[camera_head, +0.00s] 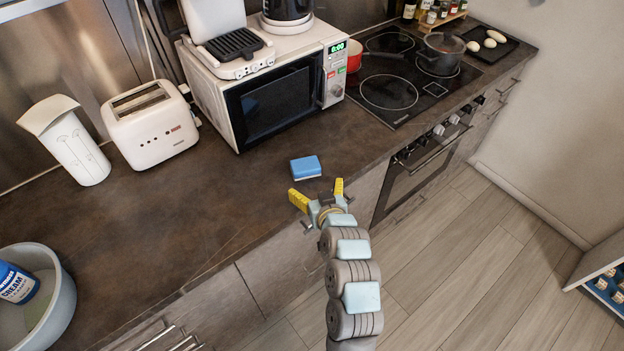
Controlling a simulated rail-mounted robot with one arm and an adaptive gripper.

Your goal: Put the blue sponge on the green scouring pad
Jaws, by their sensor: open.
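The blue sponge (306,166) lies on the dark countertop, in front of the microwave and near the counter's front edge. I cannot make out a green scouring pad in this view. My gripper (316,188) has yellow fingers spread apart with nothing between them. It is at the counter's front edge, just on the near side of the sponge, with its fingers towards it. The fingers appear apart from the sponge; their height over the counter is hard to judge.
A white microwave (270,95) stands behind the sponge, with a toaster (150,125) to its left. A grey-blue tub (62,318) holding a blue cream container (18,284) is at far left. The stove (395,88) is to the right. The counter left of the sponge is clear.

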